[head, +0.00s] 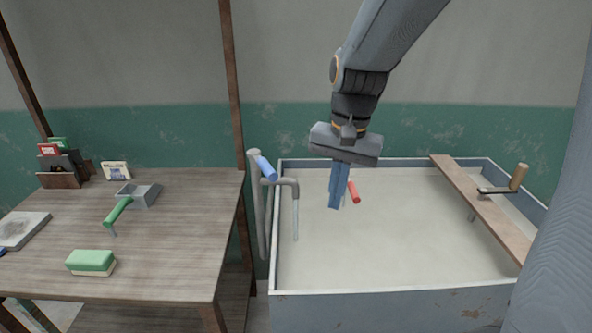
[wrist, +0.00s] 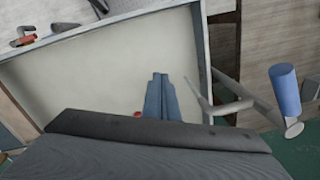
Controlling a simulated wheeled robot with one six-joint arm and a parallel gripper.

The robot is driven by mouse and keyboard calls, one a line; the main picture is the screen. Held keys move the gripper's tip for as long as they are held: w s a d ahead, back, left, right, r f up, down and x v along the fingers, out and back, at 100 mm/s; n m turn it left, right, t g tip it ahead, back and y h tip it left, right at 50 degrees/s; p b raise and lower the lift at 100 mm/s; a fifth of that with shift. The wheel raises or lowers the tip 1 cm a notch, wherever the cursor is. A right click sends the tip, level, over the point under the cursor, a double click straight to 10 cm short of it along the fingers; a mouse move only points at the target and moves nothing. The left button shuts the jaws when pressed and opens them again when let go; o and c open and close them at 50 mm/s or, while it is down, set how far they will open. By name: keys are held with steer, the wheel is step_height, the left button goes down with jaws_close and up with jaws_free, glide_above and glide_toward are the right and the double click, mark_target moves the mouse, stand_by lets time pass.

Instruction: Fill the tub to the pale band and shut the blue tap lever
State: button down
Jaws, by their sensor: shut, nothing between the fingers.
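The tub (head: 400,304) is a large grey-blue basin with a pale, flat inside. I cannot tell the water level or pick out the pale band. A grey tap stands at its left edge, with a blue lever (head: 265,168) and a spout (head: 285,182). A thin pale column, apparently running water (head: 295,222), drops from the spout into the tub. My gripper (head: 338,204) is shut and empty over the tub, right of the spout and apart from the lever. In the wrist view the fingers (wrist: 159,78) are together, and the blue lever (wrist: 285,90) is at right.
A red handle (head: 354,192) shows just right of my fingers, partly hidden. A plank (head: 480,207) spans the tub's right side, bearing a wooden-handled tool (head: 518,177). The table (head: 180,235) at left holds a green sponge (head: 91,262), a green-handled tool (head: 118,211) and a metal tray (head: 145,197).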

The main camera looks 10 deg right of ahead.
mark_target(262, 163)
steer(key=w+a+r+m+g+y, duration=0.15)
steer(key=w+r+m, duration=0.25)
steer(key=r, duration=0.4)
steer(key=w+a+r+m+t+y, duration=0.1)
steer(key=w+a+r+m, duration=0.25)
steer(key=r, duration=0.45)
steer(key=s+a+f+m+p, duration=0.1)
steer(key=s+a+f+p, duration=0.1)
steer(key=a+f, duration=0.3)
step_height(262, 163, down, 3)
steer(key=shift+s+a+f+h+p, duration=0.15)
steer(key=shift+a+h+p, duration=0.15)
steer(key=shift+h+p, duration=0.1)
steer(key=shift+g, duration=0.25)
